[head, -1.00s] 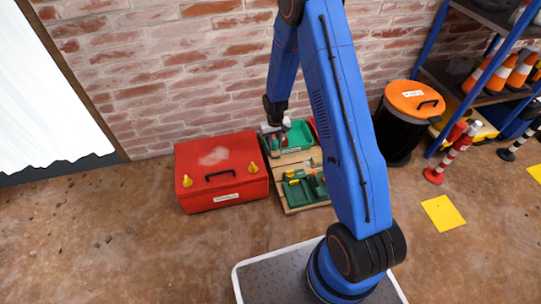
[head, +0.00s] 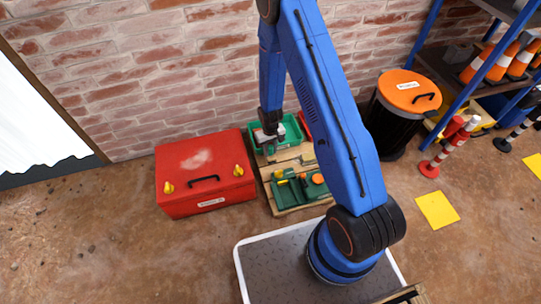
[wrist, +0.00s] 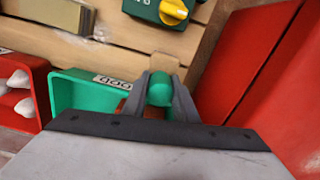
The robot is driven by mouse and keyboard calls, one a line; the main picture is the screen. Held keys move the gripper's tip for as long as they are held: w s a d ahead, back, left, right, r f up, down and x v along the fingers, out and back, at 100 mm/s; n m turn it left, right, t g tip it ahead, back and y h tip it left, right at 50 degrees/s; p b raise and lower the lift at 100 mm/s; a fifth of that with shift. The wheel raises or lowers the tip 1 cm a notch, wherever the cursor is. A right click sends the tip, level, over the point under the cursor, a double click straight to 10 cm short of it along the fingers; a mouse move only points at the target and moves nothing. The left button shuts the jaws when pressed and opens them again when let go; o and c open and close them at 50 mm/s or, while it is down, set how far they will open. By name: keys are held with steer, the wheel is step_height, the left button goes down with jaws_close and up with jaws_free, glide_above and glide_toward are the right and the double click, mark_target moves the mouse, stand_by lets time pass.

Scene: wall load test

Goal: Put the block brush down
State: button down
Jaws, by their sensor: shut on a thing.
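My gripper (head: 268,142) is at the green tray (head: 291,130) at the back of the wooden pallet, near the brick wall. In the wrist view my gripper (wrist: 160,95) is shut on a rounded green part of the block brush (wrist: 159,88). Most of the brush is hidden by the gripper and wrist. The green tray (wrist: 75,92), with a small label on its rim, lies below and to the left of the fingers. I cannot tell whether the brush touches the tray.
A red toolbox (head: 205,172) stands left of the pallet (head: 285,207). A green tray with tools (head: 300,191) is on the pallet's front. A red bin with white bulbs (wrist: 18,90) borders the green tray. A black bin with orange lid (head: 410,92) stands right.

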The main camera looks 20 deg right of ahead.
mark_target(270, 155)
steer(key=shift+f, duration=2.05)
steer(key=shift+f, duration=0.1)
steer(key=c, duration=1.4)
jaws_free()
steer(key=shift+c, duration=0.2)
step_height(270, 155, up, 12)
steer(key=shift+r, duration=0.15)
